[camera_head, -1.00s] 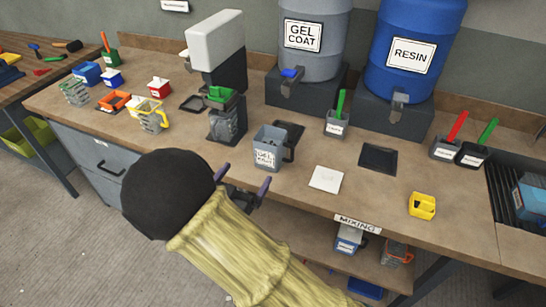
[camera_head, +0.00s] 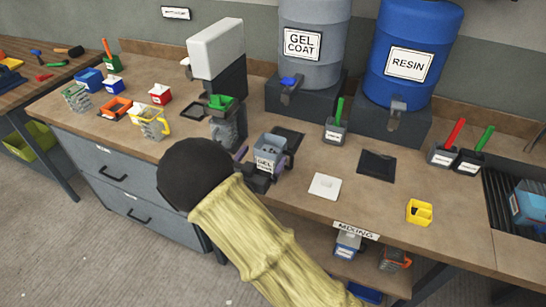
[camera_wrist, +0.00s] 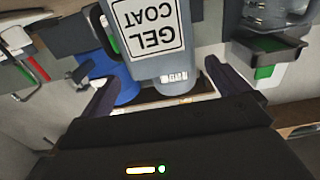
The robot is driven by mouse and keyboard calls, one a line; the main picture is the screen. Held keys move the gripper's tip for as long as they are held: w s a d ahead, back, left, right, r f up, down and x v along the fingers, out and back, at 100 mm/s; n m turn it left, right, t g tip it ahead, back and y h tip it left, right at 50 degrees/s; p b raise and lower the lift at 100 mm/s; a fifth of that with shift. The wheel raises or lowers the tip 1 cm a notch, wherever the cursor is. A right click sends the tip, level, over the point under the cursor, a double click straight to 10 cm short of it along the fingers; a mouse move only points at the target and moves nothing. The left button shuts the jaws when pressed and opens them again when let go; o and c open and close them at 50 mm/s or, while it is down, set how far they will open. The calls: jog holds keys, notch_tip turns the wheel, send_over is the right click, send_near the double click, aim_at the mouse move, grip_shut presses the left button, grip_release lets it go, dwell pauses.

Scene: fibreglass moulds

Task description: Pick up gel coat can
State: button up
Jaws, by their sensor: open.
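The gel coat can (camera_head: 268,142) is a small grey can with a white GEL COAT label, standing on the bench below the drums. In the wrist view it shows large and upside down (camera_wrist: 195,12), with its label facing me and its handle at the left. My gripper (camera_head: 260,162) is open in front of the can, with one finger towards each side. In the wrist view the gripper (camera_wrist: 163,88) has a finger on either side of the can. I cannot tell whether either finger touches it. My arm hides part of the bench front.
The grey gel coat drum (camera_head: 313,60) and blue resin drum (camera_head: 408,80) stand behind. A white-topped dispenser (camera_head: 216,50) is close left of the can. A white tile (camera_head: 325,186), dark pad (camera_head: 377,165) and yellow container (camera_head: 419,212) lie right, with bare bench between them.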

aim_at(275, 136)
jog(key=shift+x, duration=0.8)
jog(key=shift+w+d+r+p, duration=0.1)
jog(key=shift+w+d+p, duration=0.05)
jog(key=shift+w+p, duration=0.2)
jog(key=p+x, duration=0.1)
jog(key=x, duration=0.2)
jog(key=shift+w+r, duration=0.1)
jog(key=shift+w, duration=0.3)
jog(key=shift+w+d, duration=0.1)
jog(key=shift+w, duration=0.25)
jog(key=shift+s, duration=0.1)
